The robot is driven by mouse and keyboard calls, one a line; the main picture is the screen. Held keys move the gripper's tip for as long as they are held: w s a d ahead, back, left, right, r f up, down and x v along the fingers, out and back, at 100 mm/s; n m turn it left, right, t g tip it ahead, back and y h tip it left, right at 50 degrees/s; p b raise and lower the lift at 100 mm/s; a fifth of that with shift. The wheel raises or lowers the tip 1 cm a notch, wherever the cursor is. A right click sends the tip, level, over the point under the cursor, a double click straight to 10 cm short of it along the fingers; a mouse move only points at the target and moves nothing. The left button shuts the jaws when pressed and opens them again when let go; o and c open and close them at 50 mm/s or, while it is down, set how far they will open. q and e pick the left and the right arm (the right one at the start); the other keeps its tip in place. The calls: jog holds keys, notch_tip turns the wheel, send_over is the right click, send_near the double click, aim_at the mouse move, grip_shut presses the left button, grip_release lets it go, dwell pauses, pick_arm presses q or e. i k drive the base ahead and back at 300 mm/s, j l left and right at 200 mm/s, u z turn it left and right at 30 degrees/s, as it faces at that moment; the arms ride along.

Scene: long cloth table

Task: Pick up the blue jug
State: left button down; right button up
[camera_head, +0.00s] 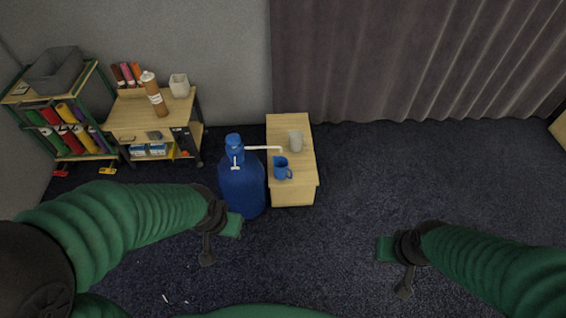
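A small blue jug (281,169) with a handle on its right stands upright on a light wooden cabinet (293,191), near the front of its top. My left gripper (220,241) is open and empty, with its fingers spread apart, below and left of the jug in the picture. My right gripper (394,268) is open and empty over the carpet, below and right of the jug. Neither gripper touches the jug. A large blue bottle (242,190) with a blue top and a pale spout stands left of the cabinet, between the jug and my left gripper's side.
A whitish cup (296,141) stands behind the jug on the cabinet. A wooden cart (140,117) with bottles and a green rack (65,128) with rolls stand at the left. A grey curtain (420,60) hangs behind. The dark carpet (400,175) right of the cabinet is clear.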

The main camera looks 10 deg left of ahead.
aim_at(281, 175)
jog(key=i+j, duration=0.45)
jog(key=j, duration=0.25)
jog(key=i+j+z, duration=0.1)
jog(key=i+j, duration=0.35)
jog(key=j, duration=0.25)
jog(key=i+j+z, duration=0.1)
jog(key=i+j, duration=0.35)
jog(key=j, duration=0.25)
